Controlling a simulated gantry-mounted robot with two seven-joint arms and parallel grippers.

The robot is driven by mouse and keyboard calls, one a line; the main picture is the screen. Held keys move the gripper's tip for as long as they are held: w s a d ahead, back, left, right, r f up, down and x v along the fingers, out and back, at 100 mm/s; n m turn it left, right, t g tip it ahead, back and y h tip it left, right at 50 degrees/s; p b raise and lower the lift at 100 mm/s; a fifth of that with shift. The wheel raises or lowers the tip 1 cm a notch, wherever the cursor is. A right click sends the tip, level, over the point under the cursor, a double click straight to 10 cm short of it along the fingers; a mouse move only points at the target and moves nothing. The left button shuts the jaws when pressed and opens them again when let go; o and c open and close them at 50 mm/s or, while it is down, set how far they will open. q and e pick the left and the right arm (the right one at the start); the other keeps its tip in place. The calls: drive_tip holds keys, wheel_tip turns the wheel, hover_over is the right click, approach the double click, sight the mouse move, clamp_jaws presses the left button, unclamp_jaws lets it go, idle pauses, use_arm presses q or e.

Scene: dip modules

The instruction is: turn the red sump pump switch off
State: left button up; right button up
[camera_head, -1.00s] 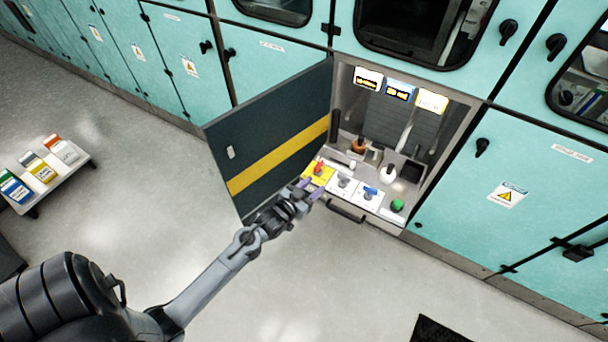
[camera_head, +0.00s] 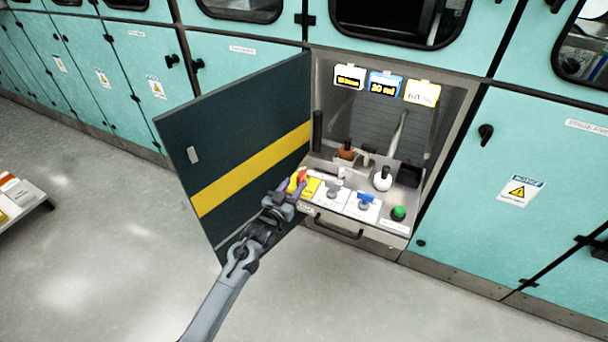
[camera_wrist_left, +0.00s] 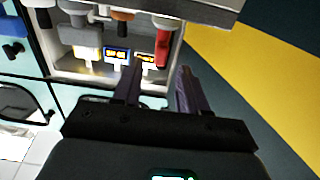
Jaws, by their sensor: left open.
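The red switch (camera_head: 300,176) stands at the left end of the control panel, on a yellow plate (camera_head: 313,187). In the left wrist view the red handle (camera_wrist_left: 163,44) shows just beyond the fingertips. My left gripper (camera_head: 292,190) is at the panel's front left corner, close to the red switch. In the left wrist view its two purple fingers (camera_wrist_left: 157,76) are apart with nothing between them. The red handle lies ahead of the gap; contact cannot be told. My right gripper is not in view.
An open dark door with a yellow stripe (camera_head: 250,172) stands left of my gripper. Grey and blue switches (camera_head: 366,200) and a green button (camera_head: 398,213) sit to the right on the panel. A drawer handle (camera_head: 338,228) is below. The floor in front is clear.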

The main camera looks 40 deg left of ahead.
sight(306, 168)
use_arm(q)
drive_tip(key=b+x, duration=0.3)
drive_tip(key=x, duration=0.5)
drive_tip(key=shift+w+a, duration=0.15)
drive_tip(key=shift+w, duration=0.4)
clamp_jaws()
